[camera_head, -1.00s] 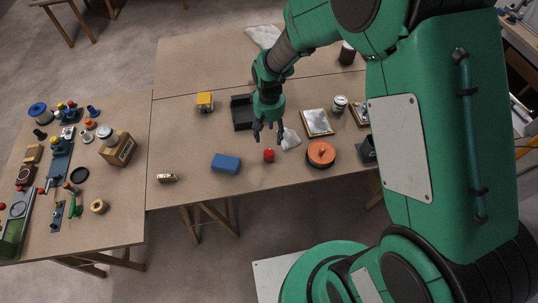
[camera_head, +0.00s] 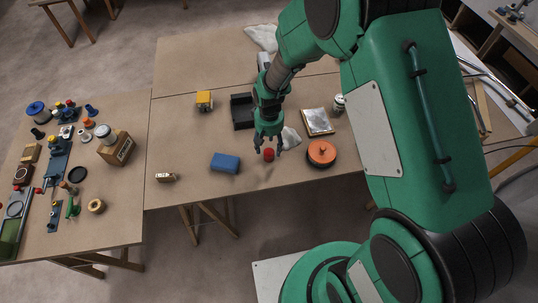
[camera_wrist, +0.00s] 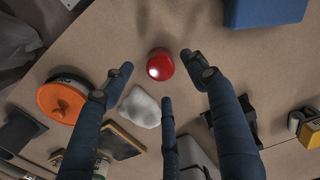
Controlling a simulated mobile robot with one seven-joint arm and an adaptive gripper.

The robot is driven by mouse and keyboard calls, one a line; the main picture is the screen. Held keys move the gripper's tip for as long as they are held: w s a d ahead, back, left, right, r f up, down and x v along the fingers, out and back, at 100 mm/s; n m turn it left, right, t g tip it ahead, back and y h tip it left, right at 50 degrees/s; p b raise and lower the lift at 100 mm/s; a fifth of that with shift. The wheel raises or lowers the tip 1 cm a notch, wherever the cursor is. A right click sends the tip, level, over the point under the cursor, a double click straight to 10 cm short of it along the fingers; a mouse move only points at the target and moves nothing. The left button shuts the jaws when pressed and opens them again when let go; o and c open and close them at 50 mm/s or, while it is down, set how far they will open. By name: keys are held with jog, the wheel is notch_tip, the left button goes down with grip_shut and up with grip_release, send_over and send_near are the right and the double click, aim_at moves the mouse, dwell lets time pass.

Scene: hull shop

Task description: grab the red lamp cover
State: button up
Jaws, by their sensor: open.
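The red lamp cover (camera_head: 268,154) is a small, glossy, rounded red piece on the brown table (camera_head: 190,140), near its front edge. In the wrist view the red lamp cover (camera_wrist: 160,65) lies just beyond the fingertips, roughly midway between the two outer fingers. My gripper (camera_head: 268,146) is above and slightly behind it in the head view, pointing down. In the wrist view my gripper (camera_wrist: 160,85) has its fingers spread and empty. I see no contact with the cover, and the exact gap above the table is hard to judge.
A blue block (camera_head: 225,163) lies left of the cover and an orange-lidded round tin (camera_head: 321,153) right of it. A white cloth (camera_head: 291,137) lies close behind. A black tray (camera_head: 242,111) and a framed panel (camera_head: 317,121) stand farther back. The table's front strip is fairly clear.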

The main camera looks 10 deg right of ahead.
aim_at(269, 151)
dwell(0.3)
jog(key=shift+f+b, duration=0.7)
jog(key=shift+f, duration=1.9)
jog(key=shift+c, duration=0.2)
jog(key=c, duration=1)
